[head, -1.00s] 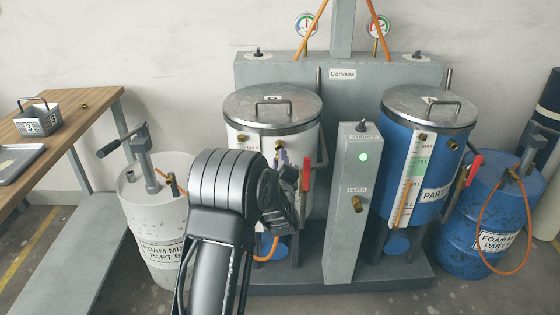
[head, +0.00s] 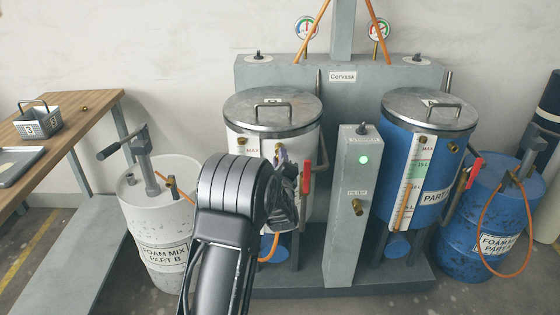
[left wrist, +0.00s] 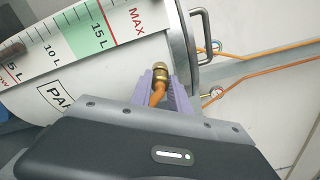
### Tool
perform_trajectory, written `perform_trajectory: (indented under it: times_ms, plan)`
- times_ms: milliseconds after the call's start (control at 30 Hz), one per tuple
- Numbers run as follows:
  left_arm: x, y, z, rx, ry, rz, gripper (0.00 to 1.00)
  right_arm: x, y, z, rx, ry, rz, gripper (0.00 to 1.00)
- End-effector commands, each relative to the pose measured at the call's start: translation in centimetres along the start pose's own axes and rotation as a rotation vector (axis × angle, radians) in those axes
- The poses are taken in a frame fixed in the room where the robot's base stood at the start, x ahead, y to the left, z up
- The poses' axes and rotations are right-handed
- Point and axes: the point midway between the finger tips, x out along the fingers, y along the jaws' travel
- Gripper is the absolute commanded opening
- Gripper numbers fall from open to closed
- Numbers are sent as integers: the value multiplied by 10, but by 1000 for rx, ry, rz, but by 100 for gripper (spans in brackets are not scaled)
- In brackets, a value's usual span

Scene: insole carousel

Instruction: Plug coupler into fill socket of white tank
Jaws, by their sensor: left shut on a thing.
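The white tank (head: 238,148) stands left of the grey post, with a metal lid. My left gripper (head: 281,156) is at its upper right front, below the rim. In the left wrist view its purple fingers (left wrist: 160,88) are shut around the brass coupler (left wrist: 159,70) on an orange hose (left wrist: 157,94). The coupler is close to the tank wall (left wrist: 115,75), by the lid rim and the MAX mark. The fill socket cannot be told apart from the coupler, so I cannot tell whether they are joined. My right gripper is out of view.
A red-handled lever (head: 306,177) is just right of the gripper. The grey post (head: 352,210) and blue tank (head: 390,160) stand further right. The Part B drum (head: 155,220) is at left, near a wooden table (head: 90,110).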

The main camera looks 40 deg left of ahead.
Motion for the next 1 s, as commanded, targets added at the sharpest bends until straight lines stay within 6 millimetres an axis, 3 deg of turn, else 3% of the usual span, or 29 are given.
perform_trajectory:
  times_ms: [267, 300, 567, 867, 1000]
  plan:
    - [7, 0, 0, 0, -1, -1, 0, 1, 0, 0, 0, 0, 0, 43]
    - [6, 0, 1, 0, -1, -1, 25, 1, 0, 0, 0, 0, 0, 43]
    - [6, 0, 0, 0, 0, 0, 46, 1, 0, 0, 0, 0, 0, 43]
    - [5, 0, 0, 0, 1, 1, 47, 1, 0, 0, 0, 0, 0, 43]
    - [-5, -1, 0, -1, 1, 0, 47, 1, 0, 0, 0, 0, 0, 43]
